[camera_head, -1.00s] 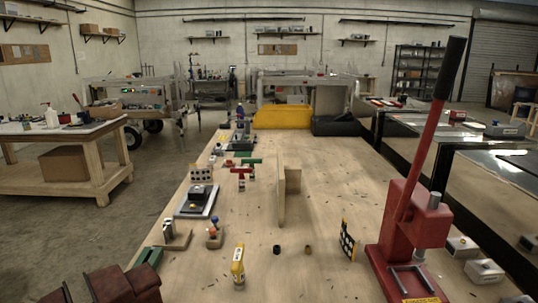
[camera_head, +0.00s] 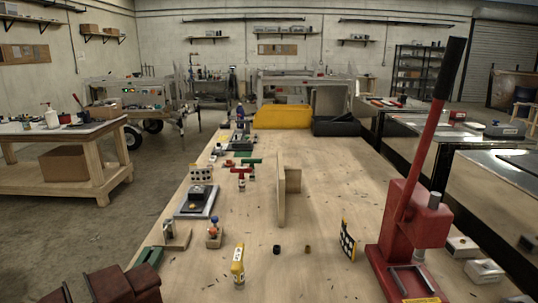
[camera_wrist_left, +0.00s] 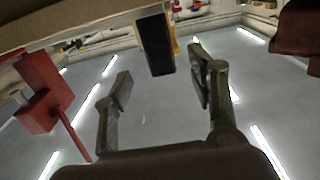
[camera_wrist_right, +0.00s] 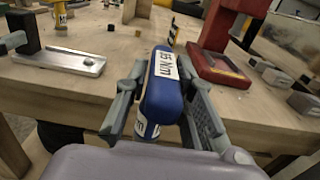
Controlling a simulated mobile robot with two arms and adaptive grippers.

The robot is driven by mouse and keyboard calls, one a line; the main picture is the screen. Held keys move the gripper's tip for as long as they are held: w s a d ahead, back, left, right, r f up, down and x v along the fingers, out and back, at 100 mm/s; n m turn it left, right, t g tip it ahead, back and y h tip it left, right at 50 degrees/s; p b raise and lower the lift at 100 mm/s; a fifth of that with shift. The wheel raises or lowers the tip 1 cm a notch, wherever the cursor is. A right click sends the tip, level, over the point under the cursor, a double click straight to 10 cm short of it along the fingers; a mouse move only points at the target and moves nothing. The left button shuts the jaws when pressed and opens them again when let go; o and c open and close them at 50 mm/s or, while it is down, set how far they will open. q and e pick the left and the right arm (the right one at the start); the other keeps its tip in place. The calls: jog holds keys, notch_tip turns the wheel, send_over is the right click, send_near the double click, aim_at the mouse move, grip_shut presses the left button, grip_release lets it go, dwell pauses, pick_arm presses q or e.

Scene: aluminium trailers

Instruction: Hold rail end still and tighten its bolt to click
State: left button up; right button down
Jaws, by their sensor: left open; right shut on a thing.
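My right gripper (camera_wrist_right: 160,78) is shut on a blue tool (camera_wrist_right: 162,92) with a white label ending in "Nm", in the right wrist view. A silver plate (camera_wrist_right: 75,62) with a black upright part lies on the bench to its left; I cannot tell whether it is the rail end. My left gripper (camera_wrist_left: 162,75) is open in the left wrist view. A black block (camera_wrist_left: 155,42) shows at the top, beyond and between its fingertips, with no visible contact. No bolt can be made out. Neither gripper shows in the head view.
The wooden bench (camera_head: 330,180) has a red lever press (camera_head: 412,230) at its right edge. A wooden upright panel (camera_head: 281,190) stands mid-bench. A yellow bottle-like item (camera_head: 238,265), a checkered board (camera_head: 347,240) and small fixtures stand around. The bench right of the panel is mostly clear.

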pick_arm(q)
jog(key=w, duration=0.7)
jog(key=shift+w, duration=0.2)
jog(key=shift+c, duration=0.5)
grip_shut()
dwell(1.2)
